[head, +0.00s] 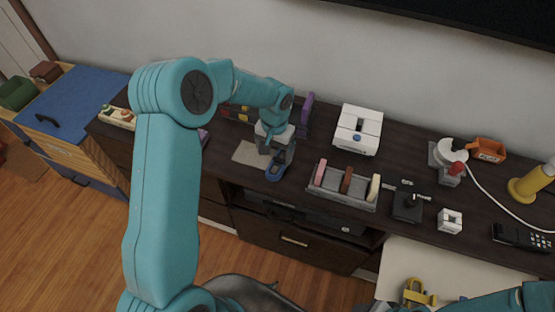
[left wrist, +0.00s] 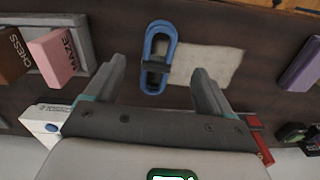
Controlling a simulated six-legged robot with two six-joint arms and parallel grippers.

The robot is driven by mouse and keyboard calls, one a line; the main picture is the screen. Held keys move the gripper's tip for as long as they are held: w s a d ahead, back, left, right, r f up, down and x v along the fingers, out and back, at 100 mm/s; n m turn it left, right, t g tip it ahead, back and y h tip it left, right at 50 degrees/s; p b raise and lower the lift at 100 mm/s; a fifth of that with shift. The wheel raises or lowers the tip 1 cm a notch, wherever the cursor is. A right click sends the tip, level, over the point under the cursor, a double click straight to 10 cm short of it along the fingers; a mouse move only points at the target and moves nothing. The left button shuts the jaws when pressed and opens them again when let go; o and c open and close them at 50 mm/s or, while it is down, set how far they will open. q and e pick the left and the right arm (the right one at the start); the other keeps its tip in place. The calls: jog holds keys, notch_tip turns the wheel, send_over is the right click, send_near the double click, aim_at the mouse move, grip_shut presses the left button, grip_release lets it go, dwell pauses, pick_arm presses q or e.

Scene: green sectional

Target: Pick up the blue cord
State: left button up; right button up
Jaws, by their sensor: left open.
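The blue cord (head: 276,168) is a looped bundle with a dark band around its middle. It lies near the front edge of the dark cabinet top (head: 225,142), partly beside a beige mat (head: 250,154). In the left wrist view the cord (left wrist: 151,78) shows between and beyond the finger tips, overlapping the mat's edge. My left gripper (head: 275,152) is open and points down over the cord, with nothing held. It also shows in the left wrist view (left wrist: 160,72). Exact height above the cord is unclear. My right gripper cannot be made out; only part of that arm shows at lower right.
A grey holder (head: 345,200) with coloured game boxes stands right of the cord. A purple item (head: 306,112) stands behind the gripper. A white box (head: 358,130) is at the back. A black joystick (head: 408,203) and white cube (head: 450,221) are farther right.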

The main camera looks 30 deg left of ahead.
aim_at(275, 168)
pick_arm(q)
notch_tip(275, 168, down, 2)
jog(key=shift+d+f, duration=0.15)
jog(key=shift+f, duration=0.05)
jog(key=f, duration=0.2)
jog(key=f+p, duration=0.1)
jog(key=f, duration=0.2)
jog(key=shift+s+f, duration=0.2)
jog(key=shift+f, duration=0.1)
jog(key=c, duration=1.1)
